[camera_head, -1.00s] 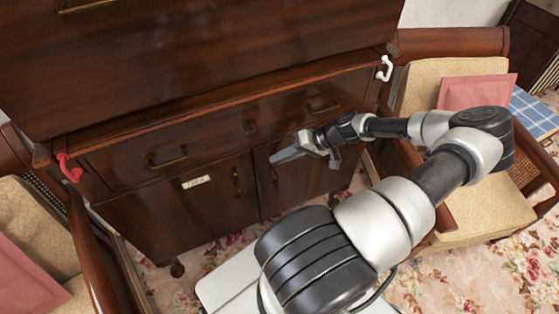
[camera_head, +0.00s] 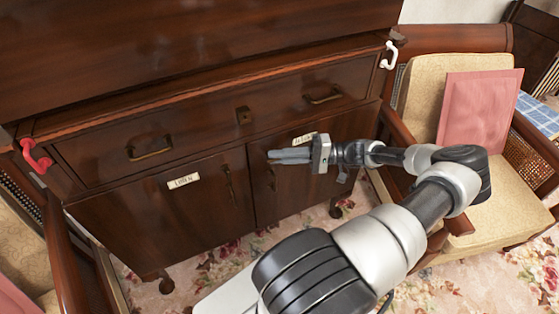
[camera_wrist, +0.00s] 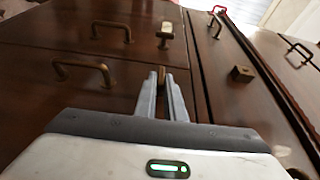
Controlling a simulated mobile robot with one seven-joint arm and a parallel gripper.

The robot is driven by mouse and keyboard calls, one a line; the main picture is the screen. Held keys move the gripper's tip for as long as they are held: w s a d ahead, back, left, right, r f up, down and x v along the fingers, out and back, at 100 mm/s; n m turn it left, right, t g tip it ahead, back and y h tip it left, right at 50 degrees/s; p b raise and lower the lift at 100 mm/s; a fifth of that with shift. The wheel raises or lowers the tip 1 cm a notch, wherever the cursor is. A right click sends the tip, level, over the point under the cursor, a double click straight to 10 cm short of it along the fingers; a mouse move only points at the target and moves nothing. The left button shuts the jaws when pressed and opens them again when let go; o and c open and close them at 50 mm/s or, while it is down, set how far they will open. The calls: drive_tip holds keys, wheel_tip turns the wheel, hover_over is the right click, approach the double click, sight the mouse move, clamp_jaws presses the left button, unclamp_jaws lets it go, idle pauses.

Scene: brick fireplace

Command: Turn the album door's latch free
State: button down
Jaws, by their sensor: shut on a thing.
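The dark wooden cabinet's lower right door (camera_head: 318,185) bears a pale label (camera_head: 304,138), partly hidden by my gripper; its lettering is hard to read. My gripper (camera_head: 271,157) reaches in from the right, its fingertips at the upper left part of this door. In the wrist view my gripper (camera_wrist: 166,76) has its narrow fingers close together on a small brass latch (camera_wrist: 145,72), mostly hidden by the fingers. The door's brass pull handle (camera_head: 271,179) is just below the fingertips and also shows in the wrist view (camera_wrist: 88,72). The door looks closed.
The left door (camera_head: 160,218) has a "LINEN" label (camera_head: 183,181) and its own pull (camera_head: 230,186). Above is a drawer with two handles and a square brass plate (camera_head: 243,116). An armchair with a pink cushion (camera_head: 480,108) stands close on the right.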

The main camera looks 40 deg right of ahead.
drive_tip(key=shift+a, duration=0.2)
idle(0.4)
drive_tip(key=c, duration=1.8)
unclamp_jaws()
drive_tip(key=shift+c, duration=0.2)
drive_tip(key=shift+d, duration=0.1)
drive_tip(key=v, duration=1.7)
drive_tip(key=shift+f+b, duration=0.3)
drive_tip(key=shift+f, duration=0.05)
drive_tip(key=shift+d, duration=0.1)
